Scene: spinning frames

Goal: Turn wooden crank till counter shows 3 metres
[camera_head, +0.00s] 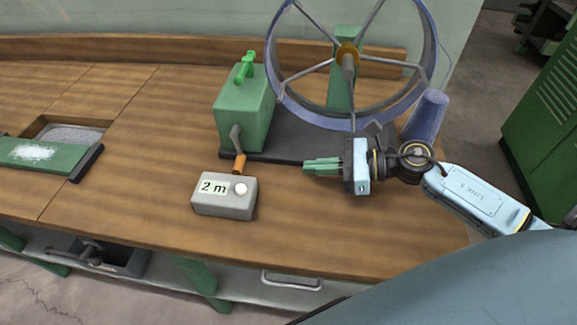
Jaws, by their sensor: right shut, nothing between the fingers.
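The wooden crank handle (239,164) hangs down at the end of a grey crank arm (236,140) on the front of a green box (246,105). The counter (224,196) is a grey box on the bench in front of it and reads "2 m", with a white round knob on its top right. My right gripper (306,167) is shut and empty, its green fingers pointing left. It is to the right of the crank handle, apart from it. My left gripper is not in view.
A large blue-grey wheel (357,124) stands on a dark base behind my right gripper, with a blue cone (425,115) to the right. A green board (40,155) lies at the bench's left. The wooden bench (120,195) is clear left of the counter.

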